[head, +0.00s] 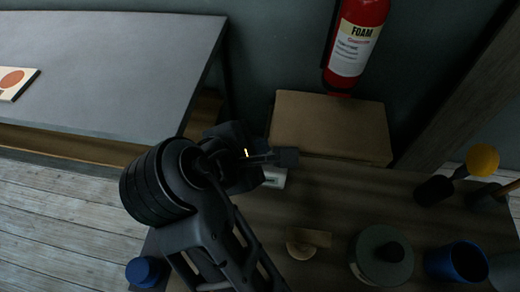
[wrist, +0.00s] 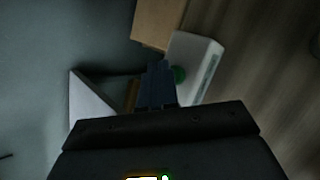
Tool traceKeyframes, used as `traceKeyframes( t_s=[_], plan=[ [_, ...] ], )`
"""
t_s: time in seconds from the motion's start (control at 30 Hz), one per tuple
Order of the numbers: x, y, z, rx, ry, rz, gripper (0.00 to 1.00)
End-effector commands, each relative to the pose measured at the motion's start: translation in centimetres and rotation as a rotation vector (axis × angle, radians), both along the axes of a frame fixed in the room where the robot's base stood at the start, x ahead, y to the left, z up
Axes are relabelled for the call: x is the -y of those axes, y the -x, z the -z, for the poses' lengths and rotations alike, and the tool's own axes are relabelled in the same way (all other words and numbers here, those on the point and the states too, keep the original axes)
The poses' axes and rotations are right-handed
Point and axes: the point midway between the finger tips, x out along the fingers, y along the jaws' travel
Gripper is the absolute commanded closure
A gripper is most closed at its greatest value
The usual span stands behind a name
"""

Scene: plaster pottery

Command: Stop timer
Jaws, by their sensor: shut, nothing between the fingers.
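The timer looks like a white box with a dark, unreadable label; in the wrist view it (wrist: 207,56) lies just right of my fingertips. A green round button (wrist: 180,75) shows on its near side, partly hidden by my fingers. In the head view only a small white part of the timer (head: 275,178) shows below my gripper (head: 287,157), which covers the rest. My gripper is shut and empty, and in the wrist view its blue-grey fingers (wrist: 157,82) overlap the button's left edge. I cannot tell whether they touch it.
A cardboard box (head: 330,125) stands behind the timer, below a red fire extinguisher (head: 360,22). A grey lidded round pot (head: 370,270), a blue cup (head: 455,262) and a yellow-headed tool (head: 482,160) stand to the right. A grey table (head: 110,75) is at left.

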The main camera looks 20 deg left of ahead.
Motion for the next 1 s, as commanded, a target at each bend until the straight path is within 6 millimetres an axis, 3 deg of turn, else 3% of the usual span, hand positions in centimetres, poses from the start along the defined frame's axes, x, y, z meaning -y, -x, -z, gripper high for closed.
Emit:
traceKeyframes(
  t_s=[1.0],
  plan=[
    [0.03, -0.01, 0.86, -0.001, 0.000, 0.001, 1.00]
  ],
)
